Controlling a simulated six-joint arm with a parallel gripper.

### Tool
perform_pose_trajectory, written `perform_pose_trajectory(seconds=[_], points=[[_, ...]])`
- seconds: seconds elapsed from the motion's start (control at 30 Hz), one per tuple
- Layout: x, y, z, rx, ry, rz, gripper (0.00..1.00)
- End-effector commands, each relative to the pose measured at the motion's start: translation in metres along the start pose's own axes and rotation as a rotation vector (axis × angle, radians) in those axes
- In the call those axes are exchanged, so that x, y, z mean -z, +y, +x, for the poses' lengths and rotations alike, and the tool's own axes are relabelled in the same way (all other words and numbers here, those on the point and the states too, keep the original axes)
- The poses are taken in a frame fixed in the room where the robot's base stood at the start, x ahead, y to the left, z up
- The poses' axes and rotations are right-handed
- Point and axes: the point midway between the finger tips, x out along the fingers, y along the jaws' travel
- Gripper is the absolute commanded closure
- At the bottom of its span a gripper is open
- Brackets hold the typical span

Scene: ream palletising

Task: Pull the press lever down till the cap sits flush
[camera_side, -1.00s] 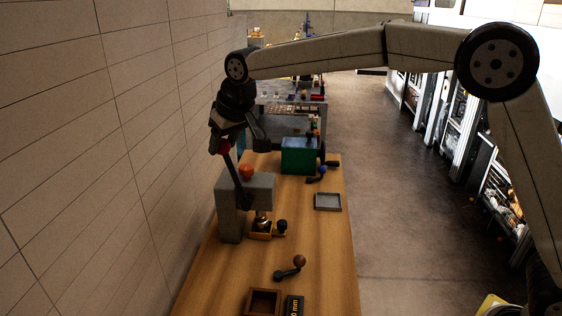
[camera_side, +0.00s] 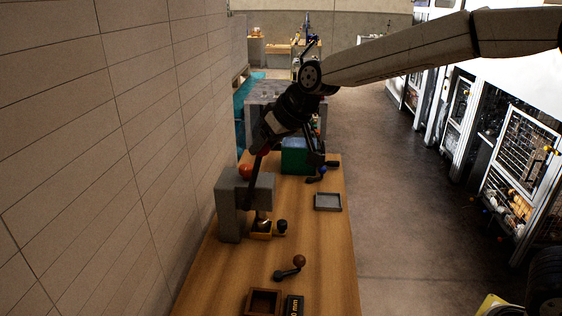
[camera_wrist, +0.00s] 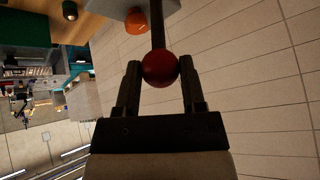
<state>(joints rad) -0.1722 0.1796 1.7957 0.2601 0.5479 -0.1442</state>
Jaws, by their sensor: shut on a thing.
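The grey press (camera_side: 230,205) stands on the wooden bench against the wall. Its dark lever (camera_side: 254,185) leans up and to the right from a pivot on the press's side. My gripper (camera_side: 262,149) is at the top of the lever. In the wrist view, the lever's red ball knob (camera_wrist: 160,69) sits between the two fingers of my gripper (camera_wrist: 160,66), which is shut on it. Below the press head is a small yellow fixture (camera_side: 261,236) with a metallic part at its top. Whether a cap there sits flush is too small to tell.
An orange dome (camera_side: 245,171) sits on top of the press. A green box (camera_side: 297,158) stands behind it, with a blue-knobbed handle (camera_side: 321,172) beside it. A grey tray (camera_side: 328,202), a brown-knobbed crank (camera_side: 291,268) and a wooden box (camera_side: 263,301) lie on the bench.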

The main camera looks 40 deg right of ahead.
Motion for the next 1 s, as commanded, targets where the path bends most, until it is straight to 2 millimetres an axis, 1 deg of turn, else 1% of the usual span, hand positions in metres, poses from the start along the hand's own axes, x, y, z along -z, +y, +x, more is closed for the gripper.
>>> perform_pose_trajectory(seconds=[0.03, 0.27, 0.5, 0.7, 1.0], points=[[-0.010, 0.008, -0.001, -0.005, -0.012, 0.004, 1.00], [-0.039, 0.028, -0.005, -0.006, -0.014, 0.004, 1.00], [-0.067, 0.045, -0.003, -0.005, -0.016, 0.004, 1.00], [-0.083, 0.054, 0.002, -0.004, -0.016, 0.002, 1.00], [-0.092, 0.059, 0.005, -0.004, -0.014, 0.002, 1.00]])
